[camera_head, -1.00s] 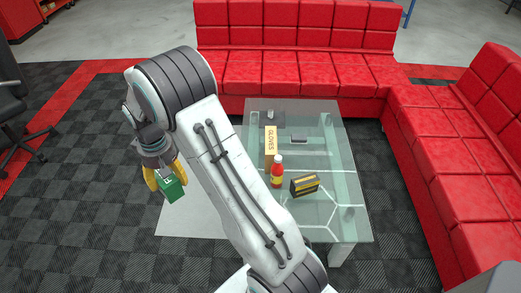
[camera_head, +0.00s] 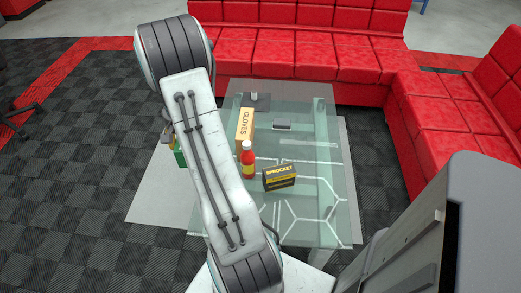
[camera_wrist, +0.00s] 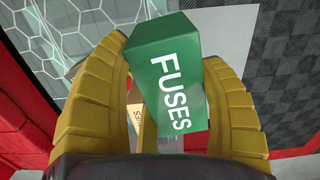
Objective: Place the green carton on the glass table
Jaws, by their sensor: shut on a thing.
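The green carton (camera_wrist: 168,80), marked FUSES, is between the two yellow fingers of my gripper (camera_wrist: 165,100) in the wrist view. My gripper is shut on it, and the carton sits tilted in the grasp. In the head view only a sliver of the green carton (camera_head: 180,158) shows; my arm hides most of it and the gripper. The carton is held left of the glass table (camera_head: 310,215), off its edge. The table stands right of my arm, with part of its left side hidden.
On the table are a tan GLOVES box (camera_head: 244,130), a red bottle (camera_head: 248,162), a black SPROCKET box (camera_head: 280,177), and a small dark item (camera_head: 282,125). A red sofa (camera_head: 310,58) wraps behind and right. The table's right and front areas look clear.

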